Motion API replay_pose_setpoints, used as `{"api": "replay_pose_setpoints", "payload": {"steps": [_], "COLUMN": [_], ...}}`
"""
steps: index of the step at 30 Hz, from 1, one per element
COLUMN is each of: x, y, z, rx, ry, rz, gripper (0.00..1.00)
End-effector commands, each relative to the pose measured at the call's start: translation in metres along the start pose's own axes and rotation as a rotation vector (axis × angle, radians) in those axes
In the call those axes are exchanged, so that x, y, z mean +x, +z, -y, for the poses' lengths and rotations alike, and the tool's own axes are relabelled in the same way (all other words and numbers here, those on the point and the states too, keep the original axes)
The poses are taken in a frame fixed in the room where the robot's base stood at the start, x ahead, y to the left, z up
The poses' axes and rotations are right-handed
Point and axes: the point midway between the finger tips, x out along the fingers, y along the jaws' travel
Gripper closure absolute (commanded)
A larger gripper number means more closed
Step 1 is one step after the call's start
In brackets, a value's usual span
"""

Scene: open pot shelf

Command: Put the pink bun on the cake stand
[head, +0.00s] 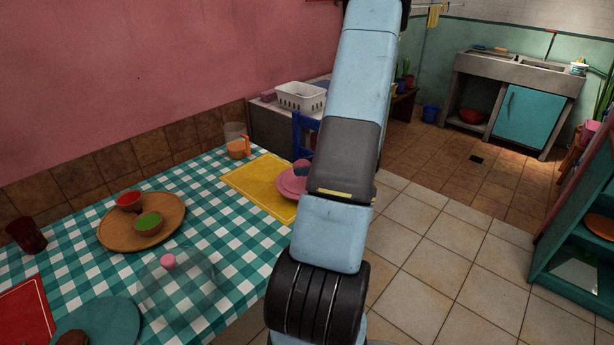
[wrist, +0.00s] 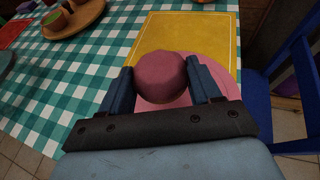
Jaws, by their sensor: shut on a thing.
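The pink bun (wrist: 160,75) is between the two fingers of my gripper (wrist: 160,66) in the wrist view. The fingers are shut on its sides. Below and around it shows a flat pink round plate or stand top (wrist: 222,82) at the edge of the yellow mat; I cannot tell whether the bun touches it or whether it is raised. In the head view the pink round (head: 288,185) is partly hidden by my arm, and my gripper (head: 302,170) is over it, mostly hidden. No other cake stand is clear to me.
A clear dome with a pink knob (head: 168,261) stands on the checked cloth. A wooden tray (head: 172,232) holds red and green bowls. A teal plate (head: 112,318) holds something brown. An orange-handled cup (head: 237,149) stands behind the yellow mat (head: 250,182). A blue chair (wrist: 262,118) is beside the table.

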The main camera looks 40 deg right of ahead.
Motion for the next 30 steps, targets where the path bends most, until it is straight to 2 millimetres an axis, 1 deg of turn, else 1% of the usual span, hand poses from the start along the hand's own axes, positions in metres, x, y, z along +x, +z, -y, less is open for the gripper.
{"api": "replay_pose_setpoints", "payload": {"steps": [8, 15, 17, 30], "x": [0.005, 0.016, 0.017, 0.019], "y": [-0.01, -0.034, -0.038, -0.043], "z": [0.009, 0.011, 0.011, 0.011], "rx": [0.0, 0.003, 0.002, 0.0], "ry": [0.0, 0.0, 0.0, -0.001], "rz": [0.0, 0.0, 0.0, 0.0], "gripper": [0.68, 0.68, 0.68, 0.68]}}
